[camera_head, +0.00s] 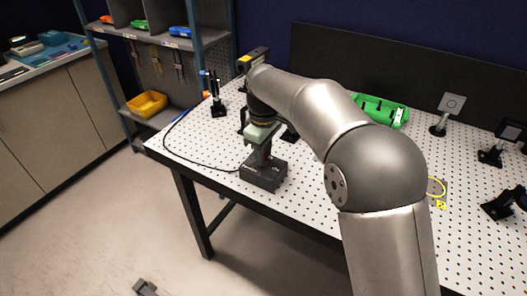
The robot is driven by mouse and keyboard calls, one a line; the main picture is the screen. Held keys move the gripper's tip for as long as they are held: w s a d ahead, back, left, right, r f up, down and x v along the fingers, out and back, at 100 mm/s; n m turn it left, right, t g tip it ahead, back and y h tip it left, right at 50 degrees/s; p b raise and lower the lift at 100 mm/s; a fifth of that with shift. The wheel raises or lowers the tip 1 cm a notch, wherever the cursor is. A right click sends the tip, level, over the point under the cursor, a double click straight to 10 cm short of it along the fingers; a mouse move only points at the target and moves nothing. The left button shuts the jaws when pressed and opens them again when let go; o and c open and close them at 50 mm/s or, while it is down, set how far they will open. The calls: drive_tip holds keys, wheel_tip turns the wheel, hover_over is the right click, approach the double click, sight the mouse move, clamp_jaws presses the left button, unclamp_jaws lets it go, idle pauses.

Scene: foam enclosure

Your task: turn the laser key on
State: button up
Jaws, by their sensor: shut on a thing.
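A dark box (264,173), likely the laser controller, sits at the front left edge of the perforated table, with a black cable running from it. My gripper (262,156) points down at the top of this box, below the pale green part of my wrist. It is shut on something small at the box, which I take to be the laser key. The key itself is hidden by the fingers, and I cannot tell which way it is turned.
The white perforated table (340,235) carries black optics posts (217,95), a green object (381,110) behind my arm, and a mounted square plate (452,103) at right. A shelf with a yellow bin (147,104) stands at left. The floor at front left is mostly clear.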

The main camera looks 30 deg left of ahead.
drive_tip(key=shift+r+m, duration=0.1)
drive_tip(key=shift+m, duration=0.2)
drive_tip(key=m+p, duration=0.1)
drive_tip(key=m, duration=0.2)
drive_tip(key=shift+m+p, duration=0.3)
drive_tip(key=shift+p, duration=0.1)
drive_tip(key=m+p, duration=0.1)
drive_tip(key=m, duration=0.3)
drive_tip(key=shift+m, duration=0.3)
drive_tip(key=m, duration=0.4)
drive_tip(key=shift+p, duration=0.4)
drive_tip(key=shift+m+p, duration=0.3)
drive_tip(key=shift+m, duration=2.2)
drive_tip(key=o, duration=1)
